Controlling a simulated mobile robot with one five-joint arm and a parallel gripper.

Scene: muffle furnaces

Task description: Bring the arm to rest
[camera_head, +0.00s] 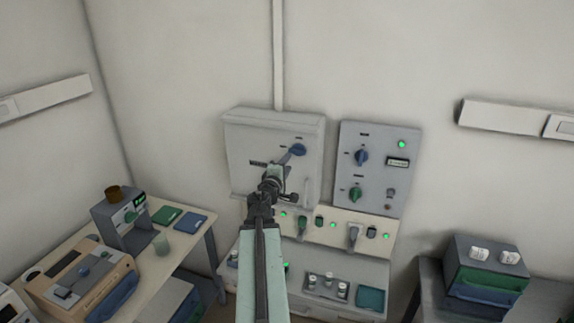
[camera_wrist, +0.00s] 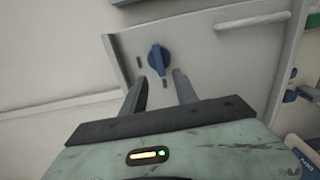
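My arm reaches forward from the bottom middle of the head view, with my gripper (camera_head: 283,172) in front of a light grey wall box. In the wrist view the two fingers of my gripper (camera_wrist: 160,85) stand apart with nothing between them. The blue rotary knob (camera_wrist: 158,60) on the grey box (camera_wrist: 205,50) lies just beyond the fingertips. In the head view the knob (camera_head: 297,150) shows at the upper right of the box (camera_head: 245,140), and my gripper hides part of the box front.
A grey control panel (camera_head: 378,200) with knobs and a green light hangs right of the box. Below is a bench (camera_head: 310,262) with switches and small jars. A table (camera_head: 165,262) with instruments stands left, and a dark cabinet (camera_head: 487,275) right.

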